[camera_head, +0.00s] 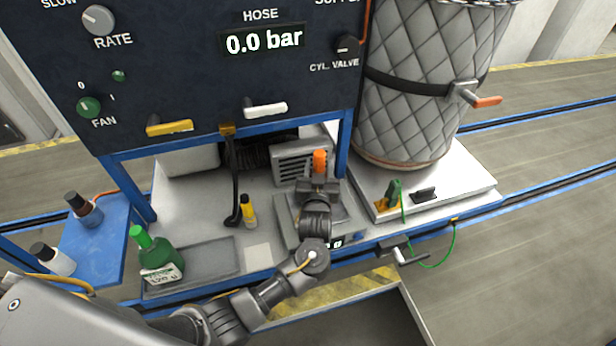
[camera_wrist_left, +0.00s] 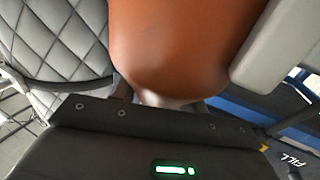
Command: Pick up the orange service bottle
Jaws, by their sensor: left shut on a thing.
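My left arm comes in from the left and reaches over the middle of the bench. My left gripper (camera_head: 319,176) is shut on the orange service bottle. Only a small orange part of the bottle (camera_head: 319,160) shows past the gripper in the head view. In the left wrist view the smooth orange bottle body (camera_wrist_left: 185,40) fills the top middle, with a grey finger against its right side. Whether its base touches anything below cannot be told. My right gripper is not in view.
A green bottle (camera_head: 160,258) stands at the left of a grey tray (camera_head: 205,262). A small yellow bottle (camera_head: 248,212) stands behind. A scale (camera_head: 290,232) lies under my gripper. Two capped bottles stand on the blue side shelf (camera_head: 110,245). A quilted cylinder (camera_head: 425,90) stands right; the panel overhangs.

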